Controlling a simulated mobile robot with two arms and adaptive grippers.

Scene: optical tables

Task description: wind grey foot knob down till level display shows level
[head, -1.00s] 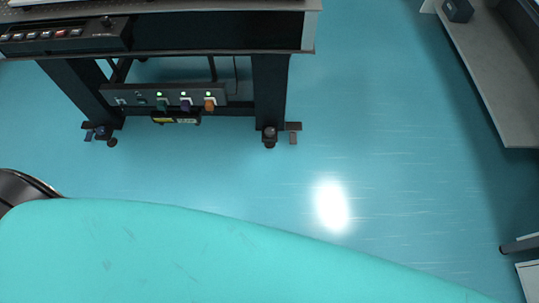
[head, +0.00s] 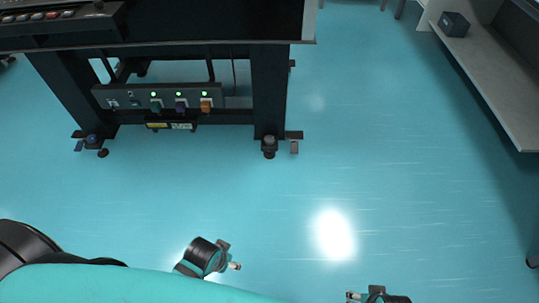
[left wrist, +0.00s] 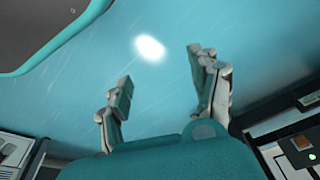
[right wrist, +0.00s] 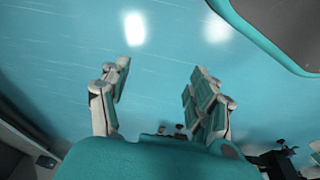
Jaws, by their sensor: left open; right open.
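The table's right leg ends in a foot with a dark grey knob (head: 269,142). The left leg's foot has a bluish knob (head: 92,139). A small dark display box with yellow and white patches (head: 170,126) hangs under the panel between the legs; its reading is too small to tell. My left gripper (head: 230,257) is low in the head view, well in front of the feet, and it is open and empty in the left wrist view (left wrist: 162,76). My right gripper (head: 362,295) is at the bottom edge, open and empty in the right wrist view (right wrist: 158,78). Neither touches a knob.
A panel (head: 125,99) with green lights and coloured switches spans the legs. The tabletop edge (head: 200,46) overhangs above. A grey shelf or bench (head: 495,85) with a dark box (head: 453,24) stands at the right. The blue floor (head: 400,190) between is clear.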

